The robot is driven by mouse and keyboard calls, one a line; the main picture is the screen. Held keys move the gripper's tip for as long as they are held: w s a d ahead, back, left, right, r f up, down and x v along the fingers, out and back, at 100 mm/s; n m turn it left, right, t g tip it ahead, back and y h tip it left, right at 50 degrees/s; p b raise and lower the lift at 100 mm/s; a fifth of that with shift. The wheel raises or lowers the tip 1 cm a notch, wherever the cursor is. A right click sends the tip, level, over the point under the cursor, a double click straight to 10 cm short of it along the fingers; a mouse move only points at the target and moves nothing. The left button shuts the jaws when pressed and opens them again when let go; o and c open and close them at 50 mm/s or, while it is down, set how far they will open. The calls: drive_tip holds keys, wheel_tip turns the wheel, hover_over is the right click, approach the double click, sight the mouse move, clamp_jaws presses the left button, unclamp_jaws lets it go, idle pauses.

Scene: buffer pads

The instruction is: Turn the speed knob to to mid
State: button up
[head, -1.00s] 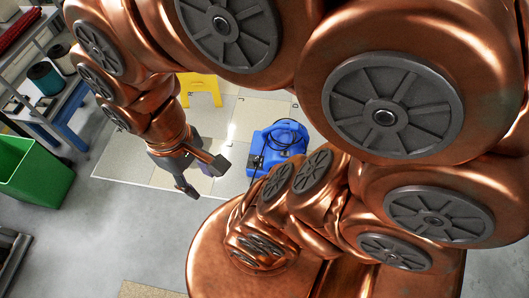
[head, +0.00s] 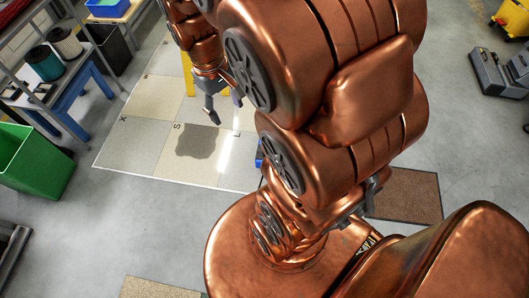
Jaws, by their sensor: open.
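No speed knob can be made out in the head view. A sliver of a blue machine (head: 259,159) shows at the left edge of my arm; my arm hides the rest of it. My gripper (head: 226,108) is in the upper middle, its grey fingers apart and nothing visible between them. It is up and to the left of the blue sliver, over the tiled floor area in the picture.
Light tiles (head: 140,152) with a dark patch (head: 200,141) lie below the gripper. A yellow object (head: 187,75) is partly hidden behind my arm. A green bin (head: 35,160) and a blue-framed bench (head: 75,100) stand left. A brown mat (head: 405,194) lies right.

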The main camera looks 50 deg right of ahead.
drive_tip(key=w+d+f+b, duration=0.4)
drive_tip(key=w+d+f, duration=0.15)
drive_tip(key=f, duration=0.35)
drive_tip(key=w+d+f+n+b, duration=0.1)
drive_tip(key=w+d+f+b, duration=0.25)
drive_tip(key=d+f, duration=0.5)
drive_tip(key=w+d+f+b, duration=0.4)
drive_tip(key=w+f, duration=0.1)
drive_tip(key=f, duration=0.5)
drive_tip(key=d+f+n+b, duration=0.1)
drive_tip(key=d+f+b, duration=0.2)
drive_tip(key=f, duration=1)
drive_tip(key=w+d+f+n+t+b, duration=0.1)
drive_tip(key=d+f+b, duration=0.3)
drive_tip(key=f, duration=0.8)
drive_tip(key=w+d+f+n+b, duration=0.1)
drive_tip(key=d+f+b, duration=0.3)
drive_tip(key=f, duration=0.9)
drive_tip(key=shift+d+f, duration=0.1)
drive_tip(key=shift+f, duration=0.25)
drive_tip(key=shift+t, duration=0.3)
drive_tip(key=shift+d+f+b, duration=0.2)
drive_tip(key=shift+f+b, duration=1.4)
drive_tip(key=shift+f, duration=2.8)
clamp_jaws()
